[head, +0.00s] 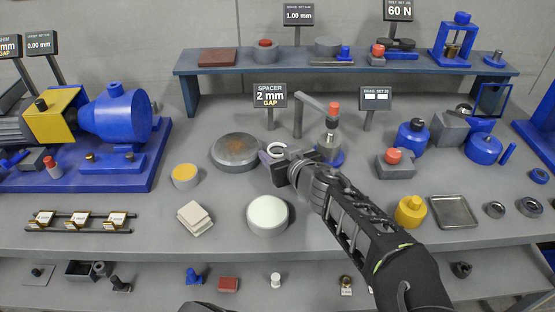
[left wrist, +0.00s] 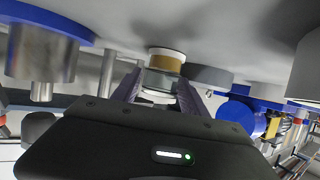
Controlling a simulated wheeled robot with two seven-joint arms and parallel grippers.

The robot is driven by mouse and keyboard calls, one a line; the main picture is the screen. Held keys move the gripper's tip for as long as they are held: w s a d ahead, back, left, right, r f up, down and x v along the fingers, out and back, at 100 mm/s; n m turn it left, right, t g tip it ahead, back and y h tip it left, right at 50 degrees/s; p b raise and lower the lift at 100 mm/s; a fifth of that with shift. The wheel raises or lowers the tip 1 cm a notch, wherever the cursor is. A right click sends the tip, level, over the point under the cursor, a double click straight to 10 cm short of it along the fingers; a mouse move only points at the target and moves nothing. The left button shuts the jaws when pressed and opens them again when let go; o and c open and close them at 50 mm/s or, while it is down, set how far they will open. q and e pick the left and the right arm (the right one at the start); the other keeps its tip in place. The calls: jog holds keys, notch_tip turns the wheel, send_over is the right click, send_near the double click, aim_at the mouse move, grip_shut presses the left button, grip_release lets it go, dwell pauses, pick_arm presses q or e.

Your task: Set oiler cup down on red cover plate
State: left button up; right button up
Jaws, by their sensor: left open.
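A small cup-like part with a pale rim (head: 277,151), likely the oiler cup, shows beside my left gripper (head: 284,162) at the middle of the bench. In the left wrist view the cup (left wrist: 166,62) has a clear section and a brass band. It lies between the fingers of the open left gripper (left wrist: 160,94); contact cannot be told. A dark red flat plate (head: 217,57), likely the red cover plate, lies bare at the left end of the raised shelf, away from the gripper. My right gripper is not in view.
A round brown-topped disc (head: 235,150) stands just left of the gripper. A pale round block (head: 268,215) is in front. A post with a red knob (head: 334,107) stands close behind. The raised shelf (head: 187,95) overhangs the back. Bare bench lies around the yellow-topped cylinder (head: 185,172).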

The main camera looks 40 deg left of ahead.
pick_arm(q)
jog(key=shift+c, duration=0.3)
grip_shut()
dwell(0.6)
